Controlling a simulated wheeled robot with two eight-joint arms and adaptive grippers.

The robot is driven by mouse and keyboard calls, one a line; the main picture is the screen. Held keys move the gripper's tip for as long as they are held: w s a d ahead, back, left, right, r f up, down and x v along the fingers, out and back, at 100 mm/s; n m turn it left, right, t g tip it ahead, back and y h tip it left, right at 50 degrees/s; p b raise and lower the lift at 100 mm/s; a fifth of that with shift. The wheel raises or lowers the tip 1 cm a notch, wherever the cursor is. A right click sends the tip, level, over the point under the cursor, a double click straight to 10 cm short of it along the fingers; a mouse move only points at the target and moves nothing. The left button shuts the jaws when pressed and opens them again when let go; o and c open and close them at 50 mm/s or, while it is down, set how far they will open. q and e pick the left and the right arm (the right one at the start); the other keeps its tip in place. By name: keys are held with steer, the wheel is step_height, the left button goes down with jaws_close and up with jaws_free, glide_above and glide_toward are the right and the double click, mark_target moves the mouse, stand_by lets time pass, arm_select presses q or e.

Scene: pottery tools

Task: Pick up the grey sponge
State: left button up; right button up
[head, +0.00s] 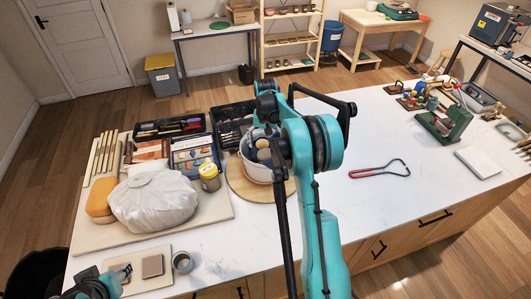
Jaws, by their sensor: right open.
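A white bowl (256,172) stands on a round wooden board (237,184) near the middle of the counter. Rounded grey-blue and tan pieces (263,154) show in it. The grey sponge may be among them, but I cannot tell for certain. My right gripper (272,148) is open at the bowl, and my arm hides the bowl's right side. A small grey-brown square block (152,266) lies on a pale board at the front left.
Black tool trays (168,127) lie behind.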

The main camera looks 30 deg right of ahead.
mark_target(266, 152)
steer(key=f, duration=0.5)
steer(key=shift+w+d, duration=0.2)
steer(key=c, duration=0.7)
